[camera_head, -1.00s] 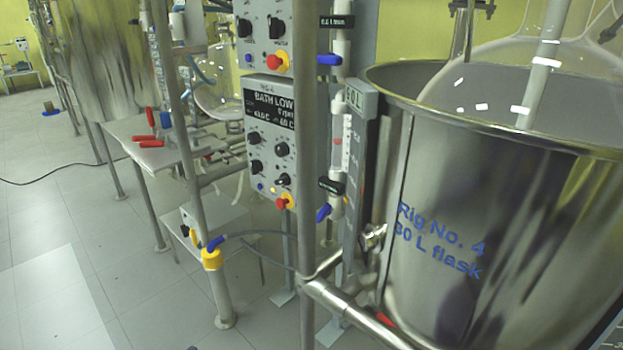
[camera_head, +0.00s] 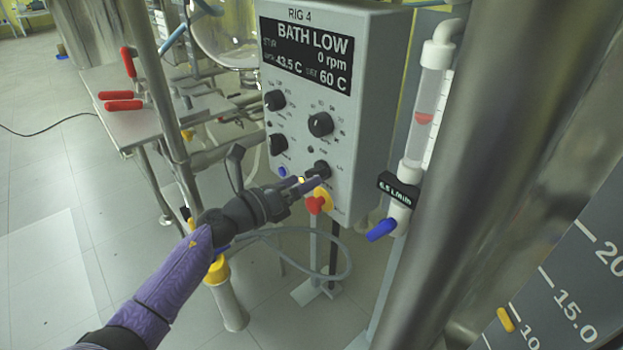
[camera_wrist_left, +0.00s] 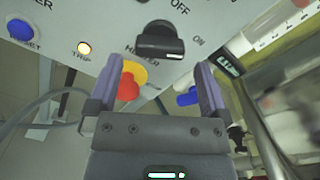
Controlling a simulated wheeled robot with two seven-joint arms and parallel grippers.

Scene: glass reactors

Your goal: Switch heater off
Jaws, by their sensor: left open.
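The control box (camera_head: 379,95) labelled RIG 4 has a screen (camera_head: 305,54) reading BATH LOW, 0 rpm, 43.5 C and 60 C. The heater knob (camera_head: 319,169) is the lower right black knob. In the left wrist view the heater knob (camera_wrist_left: 160,42) is marked OFF and ON, and its white mark lies toward the ON side. My left gripper (camera_head: 307,185) is open at the knob, and its fingers (camera_wrist_left: 155,80) stand either side below it in the wrist view. I cannot tell whether they touch it. My right gripper is not in view.
A red stop button (camera_head: 317,203) on a yellow base sits just below the knob. A blue reset button (camera_head: 282,172) and lit trip lamp (camera_wrist_left: 84,48) are left of it. A flowmeter (camera_head: 428,108) with a blue valve (camera_head: 382,230) and a thick steel post (camera_head: 470,170) stand right.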

